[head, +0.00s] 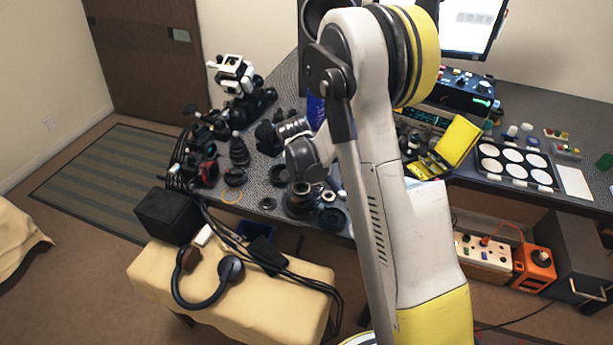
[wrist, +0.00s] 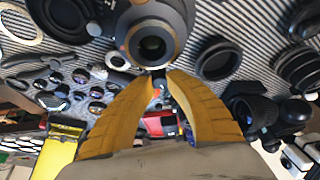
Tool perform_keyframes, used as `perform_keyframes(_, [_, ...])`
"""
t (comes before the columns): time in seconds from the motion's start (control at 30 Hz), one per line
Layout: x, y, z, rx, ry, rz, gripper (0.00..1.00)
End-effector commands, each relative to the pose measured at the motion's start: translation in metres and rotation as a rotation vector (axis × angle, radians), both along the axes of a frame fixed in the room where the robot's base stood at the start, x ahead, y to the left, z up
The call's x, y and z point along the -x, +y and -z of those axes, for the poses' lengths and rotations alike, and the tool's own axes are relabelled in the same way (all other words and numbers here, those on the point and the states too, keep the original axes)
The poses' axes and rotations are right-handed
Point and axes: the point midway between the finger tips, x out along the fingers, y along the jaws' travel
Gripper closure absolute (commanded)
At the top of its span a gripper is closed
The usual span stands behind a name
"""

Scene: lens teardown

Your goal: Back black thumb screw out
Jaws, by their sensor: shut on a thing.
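In the wrist view my gripper (wrist: 158,76) has its two yellow fingers closing in at the tips, right at the lower edge of a dark lens body (wrist: 152,42) with a round opening and a bronze-coloured ring. A small dark piece, apparently the black thumb screw (wrist: 158,71), is between the fingertips and mostly hidden by them. My gripper is shut on it. I cannot tell how far the screw sits in the lens body. In the head view the lens body (head: 303,202) stands near the table's front edge, below my wrist; the fingertips are not clear there.
Black rings (wrist: 218,58) and other lens parts lie close around on the striped mat (wrist: 195,25). Several small round lenses (wrist: 95,92) lie to the left. In the head view a tray of white discs (head: 515,165) is at the right. A padded bench with headphones (head: 203,285) stands in front.

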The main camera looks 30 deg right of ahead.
Motion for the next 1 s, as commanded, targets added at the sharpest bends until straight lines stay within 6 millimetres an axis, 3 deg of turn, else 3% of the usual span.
perform_keyframes(0.5, [0.0005, -0.0012, 0.0005, -0.001, -0.001, -0.408, 1.0])
perform_keyframes(1.0, [0.0002, -0.0008, -0.0001, 0.0, 0.0, -0.542, 1.0])
